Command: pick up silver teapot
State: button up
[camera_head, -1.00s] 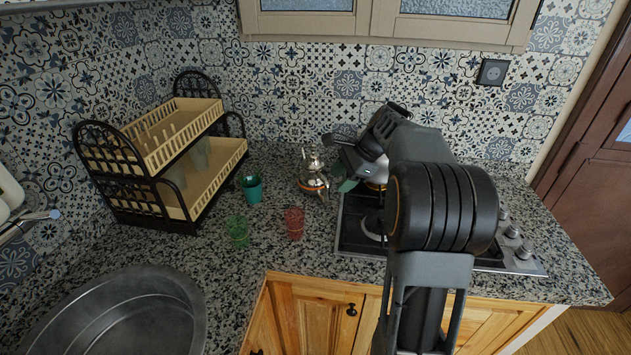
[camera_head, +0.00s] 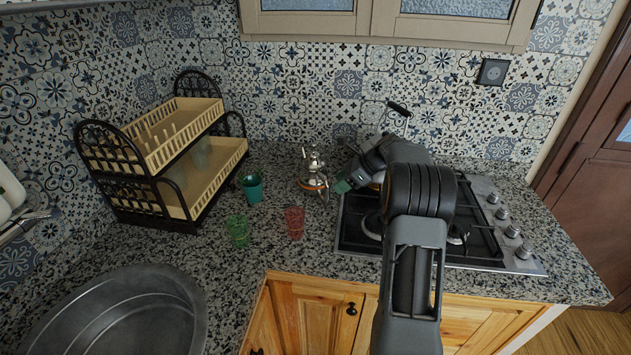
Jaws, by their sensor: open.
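The silver teapot (camera_head: 313,168) stands upright on the granite counter, left of the stove and near the tiled back wall. It is small and shiny, with an orange-toned band around its lower body. My gripper (camera_head: 341,168) is just to the right of the teapot, pointing left toward it. Its jaws are open, with one dark finger higher and a green tip lower. I see nothing held between them. I cannot tell whether the lower tip touches the teapot's right side.
A red glass (camera_head: 295,222), a green glass (camera_head: 238,231) and a teal cup (camera_head: 252,188) stand in front and left. A dish rack (camera_head: 190,196) is farther left, a sink (camera_head: 120,318) front left. My arm covers part of the stove (camera_head: 490,257). A black handle (camera_head: 399,109) rises behind my arm.

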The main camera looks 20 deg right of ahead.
aim_at(329, 203)
jog(key=shift+p+x, duration=0.4)
jog(key=shift+x, duration=2.35)
jog(key=shift+s, duration=0.15)
jog(key=shift+c, duration=0.3)
grip_shut()
jog(key=shift+r, duration=0.1)
